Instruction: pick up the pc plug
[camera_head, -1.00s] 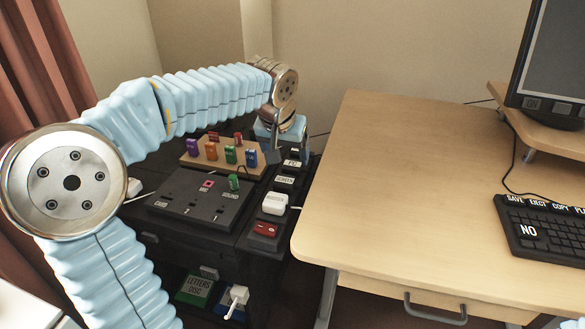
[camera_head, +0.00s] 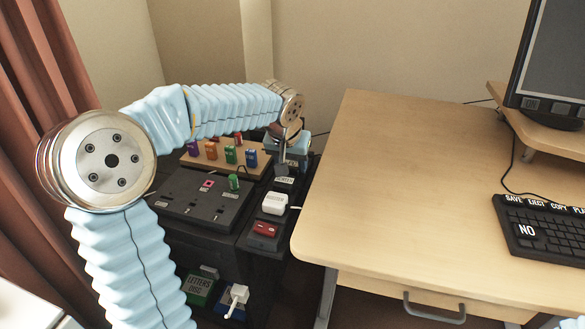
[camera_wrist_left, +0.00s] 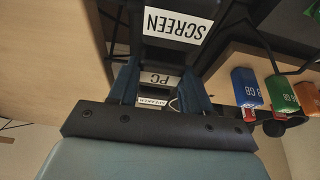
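Two white plugs show in the head view. One white plug (camera_head: 274,203) sits on the dark power strip (camera_head: 252,241), with a cord to its right. My left gripper (camera_head: 284,170) is over the far part of the strip, beyond the first plug. The SCREEN label (camera_wrist_left: 178,24) lies beyond the fingertips. My right gripper is not in view.
A black panel (camera_head: 185,205) with a green piece and a wooden rack (camera_head: 222,168) of coloured drives stand left of the strip. A red switch (camera_head: 265,229) is at its near end. The wooden desk (camera_head: 400,190) edge runs close on the right.

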